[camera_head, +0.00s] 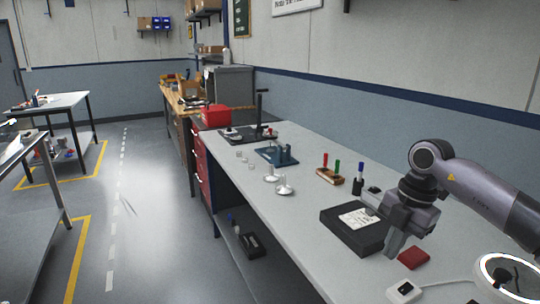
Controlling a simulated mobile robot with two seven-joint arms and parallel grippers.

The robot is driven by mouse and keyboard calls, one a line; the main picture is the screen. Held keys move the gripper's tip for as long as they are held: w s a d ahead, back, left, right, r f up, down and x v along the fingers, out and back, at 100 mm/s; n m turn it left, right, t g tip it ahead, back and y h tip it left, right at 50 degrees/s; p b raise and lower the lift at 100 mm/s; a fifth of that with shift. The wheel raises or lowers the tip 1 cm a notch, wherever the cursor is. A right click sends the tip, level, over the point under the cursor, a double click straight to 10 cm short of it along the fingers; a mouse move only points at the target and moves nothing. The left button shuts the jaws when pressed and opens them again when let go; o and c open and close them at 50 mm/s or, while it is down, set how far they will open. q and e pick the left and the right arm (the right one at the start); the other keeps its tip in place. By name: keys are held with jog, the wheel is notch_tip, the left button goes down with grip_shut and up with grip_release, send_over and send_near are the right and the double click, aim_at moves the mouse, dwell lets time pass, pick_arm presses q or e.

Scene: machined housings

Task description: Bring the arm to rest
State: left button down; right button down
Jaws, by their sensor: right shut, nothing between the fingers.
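My right arm comes in from the right edge, and its gripper (393,248) points down over the right part of the long grey workbench (318,210). Its fingers are shut with nothing held. The fingertips are close to the right side of a black box (343,233) with a white sheet (358,218) on top; I cannot tell if they touch it. A small red block (413,258) lies just right of the fingertips. My left gripper is not in view.
A white device (403,290) with a cable and a ring lamp (484,268) are at the near right. A wooden holder (330,177) with coloured handles, a blue fixture (276,156) and small metal parts (284,188) stand farther along. The bench's front-left strip is clear.

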jog(key=s+a+f+t+y, duration=0.1)
jog(key=s+a+t+y, duration=0.15)
jog(key=a+y, duration=0.45)
jog(key=s+a+f+m+t+y, duration=0.1)
jog(key=s+a+f+y, duration=0.15)
jog(key=a+y, duration=0.45)
jog(key=s+a+f+t+y, duration=0.1)
jog(key=s+a+t+y, duration=0.2)
jog(key=a, duration=0.7)
jog(key=s+d+f+m+t+h, duration=0.3)
jog(key=d+f+m+t+h, duration=0.8)
jog(key=m, duration=0.6)
jog(key=s+d+f+m+g+h, duration=0.2)
jog(key=s+d+f+g+h, duration=0.1)
jog(key=s+f, duration=0.3)
jog(key=s+d+f+m+g+h, duration=0.2)
jog(key=s+d+f+g, duration=0.1)
jog(key=s+f, duration=0.3)
jog(key=shift+s+f+g+h, duration=0.4)
jog(key=shift+f+g, duration=0.15)
jog(key=shift+f, duration=0.15)
